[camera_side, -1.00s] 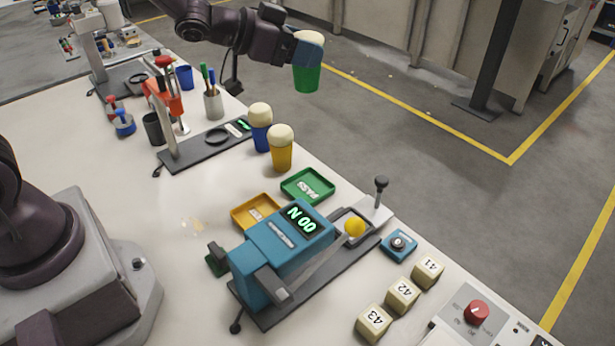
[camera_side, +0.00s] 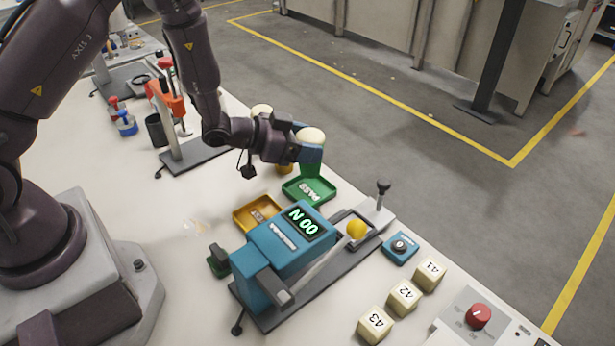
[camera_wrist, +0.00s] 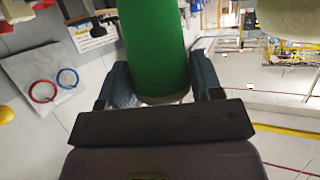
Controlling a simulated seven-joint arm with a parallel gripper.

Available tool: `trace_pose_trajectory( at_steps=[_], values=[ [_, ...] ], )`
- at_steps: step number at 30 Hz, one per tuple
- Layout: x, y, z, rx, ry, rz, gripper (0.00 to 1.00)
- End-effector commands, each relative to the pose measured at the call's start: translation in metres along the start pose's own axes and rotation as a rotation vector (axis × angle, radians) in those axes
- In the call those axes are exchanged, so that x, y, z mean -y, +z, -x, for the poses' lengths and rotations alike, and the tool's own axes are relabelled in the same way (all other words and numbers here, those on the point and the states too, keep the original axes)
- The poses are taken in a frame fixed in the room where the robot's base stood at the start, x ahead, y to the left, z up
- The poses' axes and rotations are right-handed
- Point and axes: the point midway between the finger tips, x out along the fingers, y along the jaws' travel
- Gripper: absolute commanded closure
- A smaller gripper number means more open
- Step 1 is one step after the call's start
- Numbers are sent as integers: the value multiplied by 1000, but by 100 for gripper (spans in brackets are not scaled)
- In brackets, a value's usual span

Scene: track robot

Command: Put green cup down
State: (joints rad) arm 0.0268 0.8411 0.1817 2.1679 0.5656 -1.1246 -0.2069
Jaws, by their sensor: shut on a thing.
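The green cup (camera_side: 309,171) has a cream rounded top (camera_side: 312,135) and is upright in the side view. My gripper (camera_side: 309,153), with blue fingers, is shut around it below the cream top. The cup is in front of or over the green tray (camera_side: 293,191), which bears white lettering. I cannot tell whether its base touches the tray, as the two greens blend. In the wrist view the green cup (camera_wrist: 152,45) lies between the two blue fingers, and its far end runs out of the picture.
An orange tray (camera_side: 242,216) and a blue device (camera_side: 275,250) with a lit display stand close by. A yellow ball (camera_side: 356,229) sits on the device's right side. Behind my gripper, a yellow cup (camera_side: 284,169) is mostly hidden. Numbered cubes (camera_side: 403,296) lie at the front right.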

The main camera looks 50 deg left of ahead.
Motion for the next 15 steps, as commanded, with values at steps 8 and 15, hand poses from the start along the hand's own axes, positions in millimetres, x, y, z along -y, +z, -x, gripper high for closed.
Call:
trace_pose_trajectory(
  at_steps=[8,15],
  values=[
    [0,30,-12,3,1,0,69],
    [0,52,-22,-2,1,0,69]
  ],
)
